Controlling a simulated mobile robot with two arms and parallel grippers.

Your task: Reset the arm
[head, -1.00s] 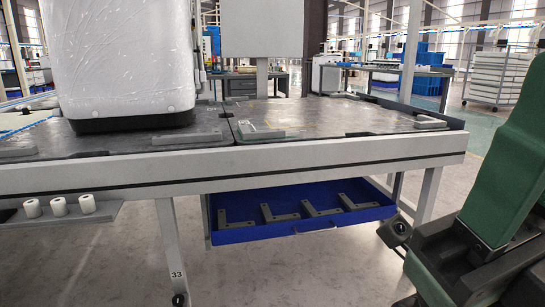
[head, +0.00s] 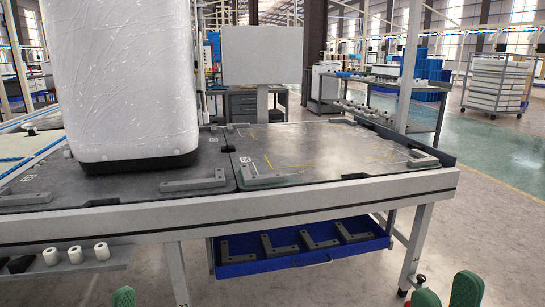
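My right gripper (head: 445,292) shows at the bottom right edge of the head view as two green fingertips with a gap between them. Nothing shows between the tips, and the rest of it is cut off. One green tip, which looks like part of my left gripper (head: 122,297), shows at the bottom edge left of the table leg. Its other finger is not visible. Both are low, in front of the workbench (head: 240,213), and appear apart from it.
A large white wrapped block (head: 120,75) stands on the bench's left part. Grey brackets (head: 268,180) lie on the top. A blue drawer (head: 300,258) with several L-shaped brackets hangs below. White rolls (head: 76,255) sit on a low left shelf.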

